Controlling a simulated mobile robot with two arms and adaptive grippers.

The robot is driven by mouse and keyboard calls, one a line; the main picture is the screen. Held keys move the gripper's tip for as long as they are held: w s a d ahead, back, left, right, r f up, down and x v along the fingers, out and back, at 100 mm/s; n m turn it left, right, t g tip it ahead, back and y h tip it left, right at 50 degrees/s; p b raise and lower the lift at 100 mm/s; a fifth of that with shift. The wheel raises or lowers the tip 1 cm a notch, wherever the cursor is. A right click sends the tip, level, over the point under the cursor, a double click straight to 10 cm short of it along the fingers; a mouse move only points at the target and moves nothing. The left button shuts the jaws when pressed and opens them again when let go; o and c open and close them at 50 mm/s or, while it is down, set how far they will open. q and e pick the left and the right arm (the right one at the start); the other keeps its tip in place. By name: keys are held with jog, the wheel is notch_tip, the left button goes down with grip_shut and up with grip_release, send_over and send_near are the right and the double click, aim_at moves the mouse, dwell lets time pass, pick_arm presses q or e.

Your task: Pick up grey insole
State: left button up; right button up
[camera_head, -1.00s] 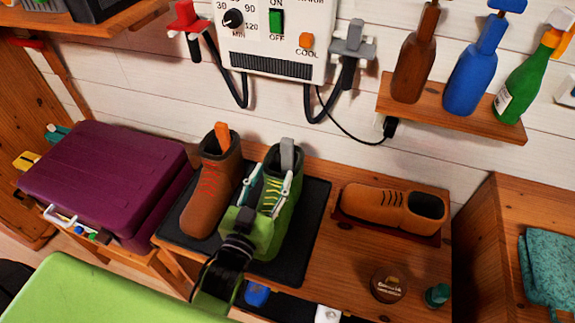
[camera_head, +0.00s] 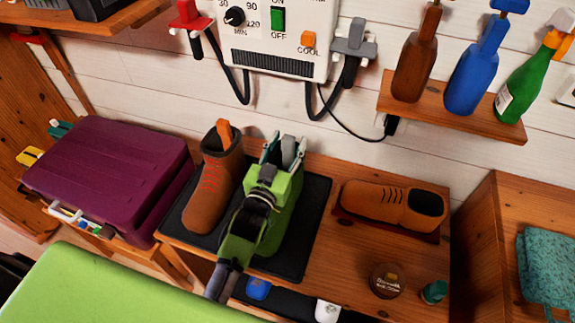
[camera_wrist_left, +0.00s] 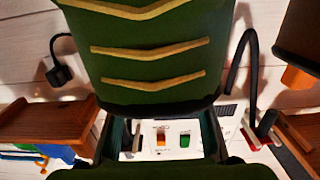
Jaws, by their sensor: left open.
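The grey insole (camera_head: 288,153) sticks up out of the green boot (camera_head: 291,222), which stands on a black mat (camera_head: 318,205). My left gripper (camera_head: 284,146) is open at the boot's top, with one finger on each side of the insole. I cannot tell whether the fingers touch it. In the left wrist view the boot's green front with yellow laces (camera_wrist_left: 150,50) fills the upper middle, and my gripper's fingers (camera_wrist_left: 160,140) stand apart below its rim. I cannot make out the insole there. My right gripper is not in view.
A brown boot (camera_head: 212,185) with an orange insole (camera_head: 224,135) stands close on the left. An orange-brown shoe (camera_head: 375,203) lies on the right, near a round tin (camera_head: 387,280). A white dryer box (camera_head: 275,40) with hoses hangs on the wall behind.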

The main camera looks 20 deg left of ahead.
pick_arm(q)
grip_shut()
